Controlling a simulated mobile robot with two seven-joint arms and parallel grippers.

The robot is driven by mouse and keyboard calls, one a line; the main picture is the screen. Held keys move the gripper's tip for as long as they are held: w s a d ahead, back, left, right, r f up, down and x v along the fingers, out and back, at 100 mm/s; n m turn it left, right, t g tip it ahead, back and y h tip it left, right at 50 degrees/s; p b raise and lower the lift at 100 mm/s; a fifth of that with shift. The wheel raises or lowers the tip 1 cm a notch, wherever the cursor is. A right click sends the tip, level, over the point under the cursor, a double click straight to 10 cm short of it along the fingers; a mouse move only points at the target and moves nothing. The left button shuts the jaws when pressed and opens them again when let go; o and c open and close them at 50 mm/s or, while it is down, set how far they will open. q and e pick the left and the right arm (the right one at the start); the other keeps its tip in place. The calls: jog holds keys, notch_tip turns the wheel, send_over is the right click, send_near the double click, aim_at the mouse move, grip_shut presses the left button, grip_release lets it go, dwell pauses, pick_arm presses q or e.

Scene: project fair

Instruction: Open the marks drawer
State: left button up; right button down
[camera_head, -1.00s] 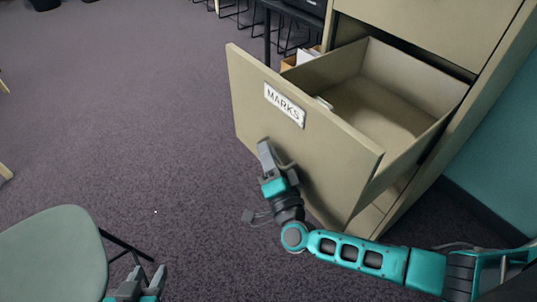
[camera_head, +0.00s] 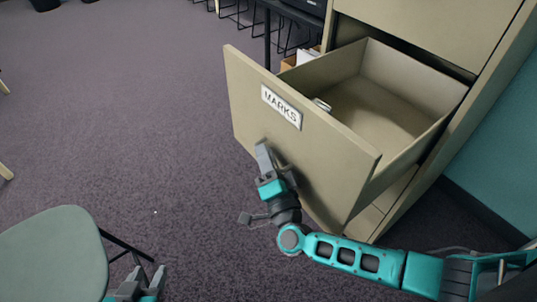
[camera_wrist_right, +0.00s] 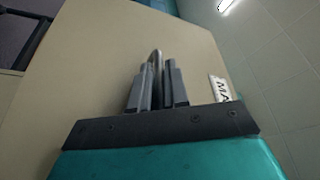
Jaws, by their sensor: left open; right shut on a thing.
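The marks drawer (camera_head: 300,140) is a beige filing-cabinet drawer, pulled well out of its cabinet, with a white label (camera_head: 281,106) reading "MARKS" on its front. Its inside shows, with a small pale object (camera_head: 321,104) just behind the front panel. My right gripper (camera_head: 265,155) is at the drawer front below the label. In the right wrist view its fingers (camera_wrist_right: 158,85) are shut on a grey metal handle (camera_wrist_right: 155,57) on the beige front. My left gripper (camera_head: 140,283) is open and empty at the bottom left, away from the drawer.
A grey-green chair (camera_head: 52,258) stands at the lower left, close to my left gripper. A black-legged table (camera_head: 270,38) is behind the drawer. The beige cabinet (camera_head: 430,30) stands against a teal wall. The carpet left of the drawer is clear.

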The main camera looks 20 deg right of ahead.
jog(key=s+a, duration=0.3)
jog(key=a, duration=0.5)
jog(key=c, duration=1.5)
grip_release()
jog(key=shift+d, duration=0.1)
jog(key=shift+f, duration=0.1)
